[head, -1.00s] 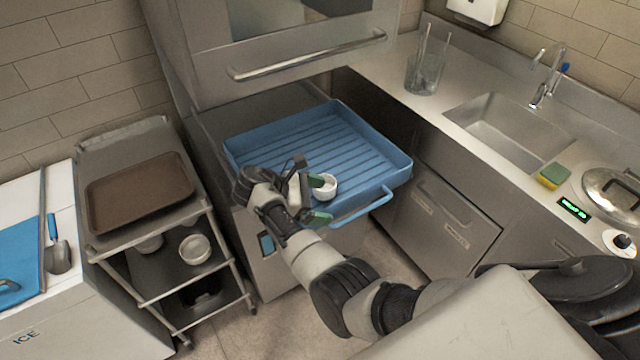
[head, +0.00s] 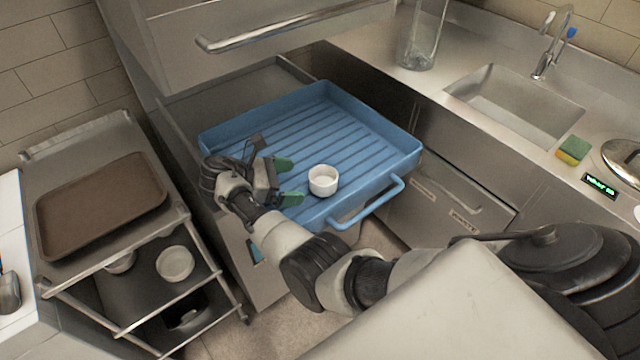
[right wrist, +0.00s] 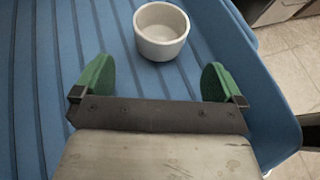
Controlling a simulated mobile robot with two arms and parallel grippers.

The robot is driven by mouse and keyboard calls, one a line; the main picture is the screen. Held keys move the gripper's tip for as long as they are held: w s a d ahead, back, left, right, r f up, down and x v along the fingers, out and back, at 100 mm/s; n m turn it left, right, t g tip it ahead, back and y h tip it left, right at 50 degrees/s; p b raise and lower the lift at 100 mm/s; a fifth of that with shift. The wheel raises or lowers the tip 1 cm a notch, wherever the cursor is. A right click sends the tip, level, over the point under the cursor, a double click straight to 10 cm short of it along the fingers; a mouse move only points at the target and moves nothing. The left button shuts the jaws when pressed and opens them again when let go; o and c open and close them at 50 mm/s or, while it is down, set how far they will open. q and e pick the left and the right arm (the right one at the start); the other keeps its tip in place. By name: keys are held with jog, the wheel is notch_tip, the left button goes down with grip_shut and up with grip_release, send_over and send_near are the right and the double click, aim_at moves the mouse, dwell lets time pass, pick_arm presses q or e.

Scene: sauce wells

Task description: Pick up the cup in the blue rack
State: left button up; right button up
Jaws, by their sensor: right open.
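A small white cup (head: 323,180) stands upright in the blue rack (head: 376,141), near its front edge by the handle. My right gripper (head: 288,181) is over the rack just left of the cup, open and empty, with its green fingertips pointing toward it. In the right wrist view the cup (right wrist: 161,31) is ahead of the open fingers (right wrist: 158,80), roughly centred between them and apart from both. The rest of the rack floor (right wrist: 60,60) around it is bare. My left gripper is not in view.
The rack's blue handle (head: 366,203) sticks out in front. A steel cart with a brown tray (head: 100,204) and a white bowl (head: 174,263) below stands at left. A counter with a sink (head: 515,105), a glass container (head: 421,35) and a sponge (head: 572,150) is at right.

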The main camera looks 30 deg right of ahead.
aim_at(317, 182)
jog(key=p+x, duration=0.2)
jog(key=x, duration=0.5)
jog(key=shift+d+r, duration=0.1)
jog(key=shift+d, duration=0.05)
jog(key=shift+c, duration=0.3)
jog(key=c, duration=1)
